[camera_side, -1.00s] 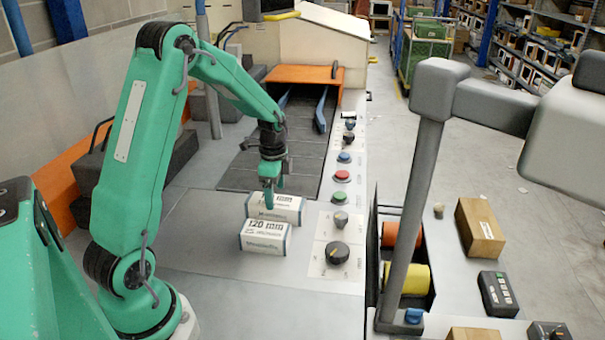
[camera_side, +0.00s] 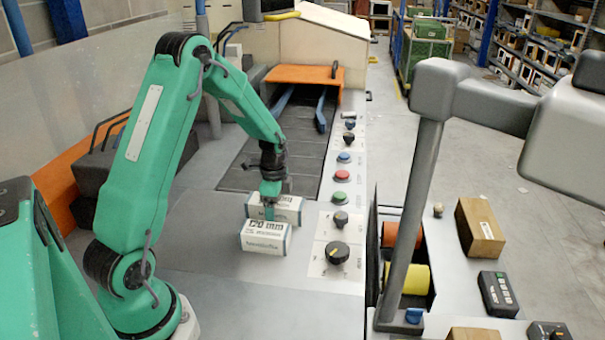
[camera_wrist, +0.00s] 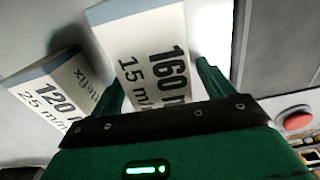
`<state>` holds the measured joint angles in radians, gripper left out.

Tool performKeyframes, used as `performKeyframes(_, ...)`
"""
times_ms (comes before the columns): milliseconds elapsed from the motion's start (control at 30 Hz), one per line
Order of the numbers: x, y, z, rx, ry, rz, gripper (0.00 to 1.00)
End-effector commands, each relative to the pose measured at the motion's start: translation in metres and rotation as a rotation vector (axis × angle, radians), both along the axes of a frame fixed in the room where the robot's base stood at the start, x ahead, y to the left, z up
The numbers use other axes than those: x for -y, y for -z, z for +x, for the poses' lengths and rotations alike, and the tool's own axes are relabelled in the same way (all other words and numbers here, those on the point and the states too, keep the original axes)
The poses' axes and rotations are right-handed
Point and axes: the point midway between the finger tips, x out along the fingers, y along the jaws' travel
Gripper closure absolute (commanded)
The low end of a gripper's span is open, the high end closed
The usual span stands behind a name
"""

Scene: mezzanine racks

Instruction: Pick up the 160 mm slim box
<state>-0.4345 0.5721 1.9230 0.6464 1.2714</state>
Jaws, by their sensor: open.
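The 160 mm slim box (camera_wrist: 140,50) is white with dark print and a pale blue end; in the wrist view it lies between my gripper's two green fingers. In the side view it is the rear box (camera_side: 289,207), partly hidden by the front box and my gripper. My gripper (camera_side: 269,212) is pointed down at it, jaws open, one finger on each side. Whether a finger touches the box cannot be told. A white 120 mm box (camera_wrist: 50,93) lies just left of the left finger; in the side view it is the front box (camera_side: 265,240).
A control strip with a black knob (camera_side: 337,252) and a red button (camera_side: 341,176) runs right of the boxes. An orange-topped frame (camera_side: 303,75) stands behind, over dark plates. The grey table in front of the boxes is clear.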

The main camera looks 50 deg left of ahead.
Motion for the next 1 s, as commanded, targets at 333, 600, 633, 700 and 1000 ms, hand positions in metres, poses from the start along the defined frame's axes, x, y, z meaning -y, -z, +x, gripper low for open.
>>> performKeyframes(333, 0.0, -0.0003, 0.0, 0.0, 0.0, 0.0, 0.2)
performKeyframes(600, -0.0001, -0.0004, 0.0001, 0.0, 0.0, 0.0, 0.67)
performKeyframes(633, -0.0001, -0.0004, 0.0001, 0.0, 0.0, 0.0, 0.73)
performKeyframes(700, -0.0002, -0.0009, 0.0004, 0.001, 0.0, 0.001, 0.77)
performKeyframes(1000, -0.0003, -0.0031, 0.0005, 0.002, 0.0, 0.001, 0.77)
